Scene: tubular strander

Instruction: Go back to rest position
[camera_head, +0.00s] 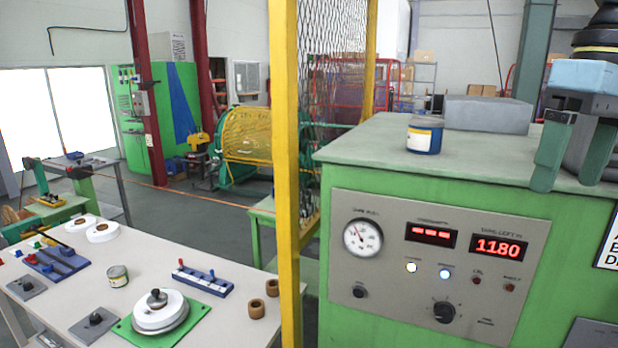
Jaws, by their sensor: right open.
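My right gripper (568,182) is at the right of the head view, with its two green fingers pointing down and spread apart. Nothing is between the fingers. It hangs in front of or over the right part of the green cabinet's top (480,150); I cannot tell whether the fingertips touch it. My left gripper is not in view.
A blue can with a yellow-white label (425,136) and a grey block (488,114) stand on the cabinet. A yellow post (286,190) with mesh stands left of it. A table (195,245) holds white spools, a small can (118,276) and brown rings.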

